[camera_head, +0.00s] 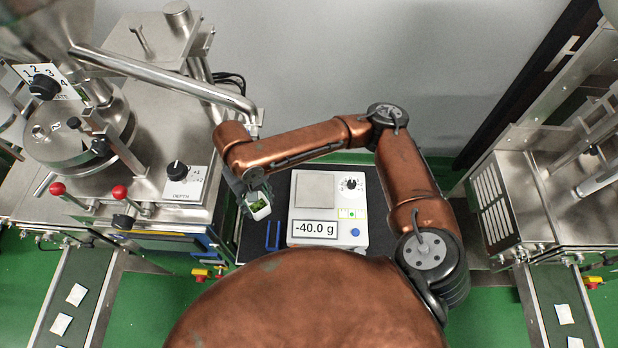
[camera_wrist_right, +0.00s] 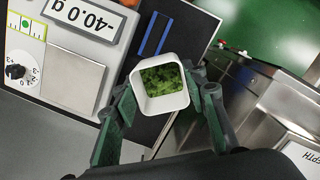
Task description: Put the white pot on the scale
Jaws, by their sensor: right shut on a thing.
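The white pot (camera_head: 258,206) has green leafy stuff inside. My right gripper (camera_head: 252,197) is shut on it and holds it left of the scale. The right wrist view shows the pot (camera_wrist_right: 160,87) between the two fingers of my right gripper (camera_wrist_right: 160,108), its open top towards the camera. The scale (camera_head: 328,212) stands on a dark surface, and its square metal plate (camera_head: 315,190) is empty. Its display (camera_head: 314,229) reads -40.0 g. The scale plate also shows in the right wrist view (camera_wrist_right: 72,82), to the left of the pot. My left gripper is not in view.
A steel machine with red-knobbed levers (camera_head: 119,192) stands close on the left. Another steel machine (camera_head: 510,200) stands on the right. Blue strips (camera_head: 273,236) lie on the dark mat beside the scale. Conveyors (camera_head: 72,296) carry white packets at the lower left and right.

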